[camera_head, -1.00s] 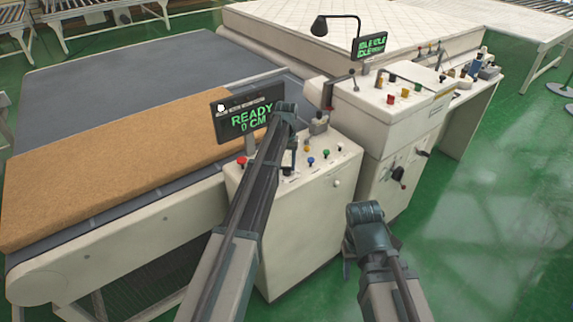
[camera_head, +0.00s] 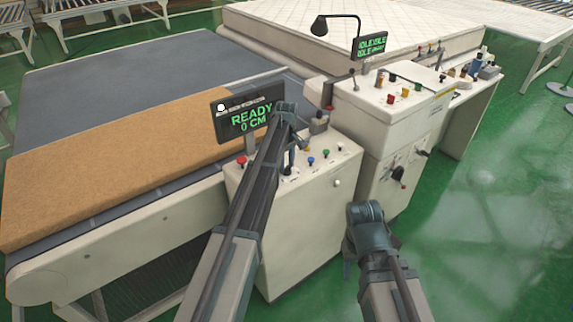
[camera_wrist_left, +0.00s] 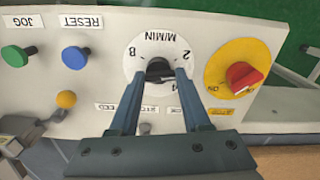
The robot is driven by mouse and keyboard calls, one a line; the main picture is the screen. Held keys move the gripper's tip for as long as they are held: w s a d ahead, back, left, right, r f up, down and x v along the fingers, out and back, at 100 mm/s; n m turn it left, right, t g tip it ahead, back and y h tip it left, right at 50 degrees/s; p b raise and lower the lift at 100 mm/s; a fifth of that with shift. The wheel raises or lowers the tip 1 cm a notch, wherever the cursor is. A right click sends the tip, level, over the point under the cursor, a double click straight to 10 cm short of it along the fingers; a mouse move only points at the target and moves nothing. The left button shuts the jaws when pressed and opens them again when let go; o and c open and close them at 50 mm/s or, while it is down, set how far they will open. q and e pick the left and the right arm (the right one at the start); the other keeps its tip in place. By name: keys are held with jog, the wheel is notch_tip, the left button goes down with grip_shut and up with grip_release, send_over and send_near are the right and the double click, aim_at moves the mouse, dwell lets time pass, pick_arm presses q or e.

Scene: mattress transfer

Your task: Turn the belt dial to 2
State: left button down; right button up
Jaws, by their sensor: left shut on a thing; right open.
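The belt dial is a black knob (camera_wrist_left: 158,68) on a white round plate (camera_wrist_left: 150,45) marked M/MIN with printed numbers, including a 2. In the left wrist view, my left gripper (camera_wrist_left: 165,74) has its two blue-grey fingers closed on the knob. The fingers hide part of the knob and plate, so I cannot tell which number it points to. In the head view, my left gripper (camera_head: 292,150) reaches down onto the control box top, and the arm hides the dial. My right gripper (camera_head: 348,264) is open, mostly hidden beneath its wrist, right of the box.
A green button (camera_wrist_left: 15,55), blue button (camera_wrist_left: 75,57), yellow button (camera_wrist_left: 66,99) and red switch (camera_wrist_left: 243,76) surround the dial. A display (camera_head: 248,115) reads READY 0 CM. A brown slab (camera_head: 110,165) lies on the belt (camera_head: 150,75).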

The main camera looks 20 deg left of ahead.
aim_at(287, 167)
pick_arm(q)
jog(key=shift+n, duration=2.1)
jog(key=shift+c, duration=1.8)
grip_release()
jog(key=shift+r, duration=0.1)
notch_tip(287, 167, up, 14)
jog(key=p, duration=1.3)
jog(key=shift+p, duration=0.4)
jog(key=shift+f, duration=0.2)
